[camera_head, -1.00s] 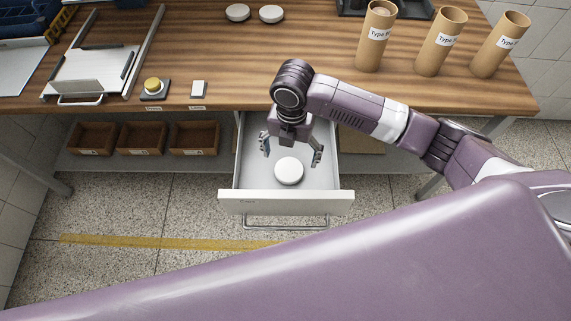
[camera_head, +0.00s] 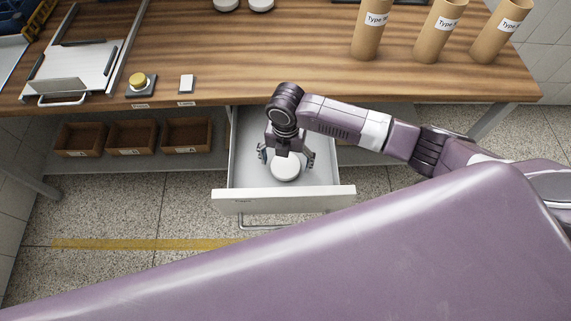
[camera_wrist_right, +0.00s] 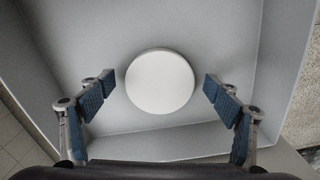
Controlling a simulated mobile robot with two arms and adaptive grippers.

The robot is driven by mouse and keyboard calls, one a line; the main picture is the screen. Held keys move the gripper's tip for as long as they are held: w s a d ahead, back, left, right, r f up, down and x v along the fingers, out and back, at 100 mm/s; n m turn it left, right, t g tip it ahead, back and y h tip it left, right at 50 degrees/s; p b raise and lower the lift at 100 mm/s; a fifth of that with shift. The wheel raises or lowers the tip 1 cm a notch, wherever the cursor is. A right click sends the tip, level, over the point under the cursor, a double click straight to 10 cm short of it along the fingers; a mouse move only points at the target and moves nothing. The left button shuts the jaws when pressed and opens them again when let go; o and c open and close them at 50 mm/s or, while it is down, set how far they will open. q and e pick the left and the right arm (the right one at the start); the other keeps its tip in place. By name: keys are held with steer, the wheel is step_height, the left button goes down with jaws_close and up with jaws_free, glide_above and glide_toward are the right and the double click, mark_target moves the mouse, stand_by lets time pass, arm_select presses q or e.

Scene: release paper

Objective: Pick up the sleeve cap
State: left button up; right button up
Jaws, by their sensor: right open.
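A round white sleeve cap (camera_head: 286,169) lies flat in the open drawer (camera_head: 325,174) under the workbench. In the right wrist view the cap (camera_wrist_right: 160,81) sits between the two blue-padded fingertips, with a gap on each side. My right gripper (camera_head: 286,164) reaches down into the drawer over the cap, open and empty. It also shows in the right wrist view (camera_wrist_right: 158,88). The gripper body covers part of the cap in the head view. My left gripper is not in view.
The drawer front (camera_head: 284,200) and side walls surround the gripper closely. The wooden bench top (camera_head: 230,75) lies above and behind it. Two more white caps (camera_head: 260,4) and several cardboard tubes (camera_head: 440,30) stand on the bench. Brown bins (camera_head: 187,134) sit on the shelf at left.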

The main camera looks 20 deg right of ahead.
steer(key=shift+f, duration=0.2)
steer(key=c, duration=1)
steer(key=shift+c, duration=0.3)
steer(key=shift+r, duration=0.15)
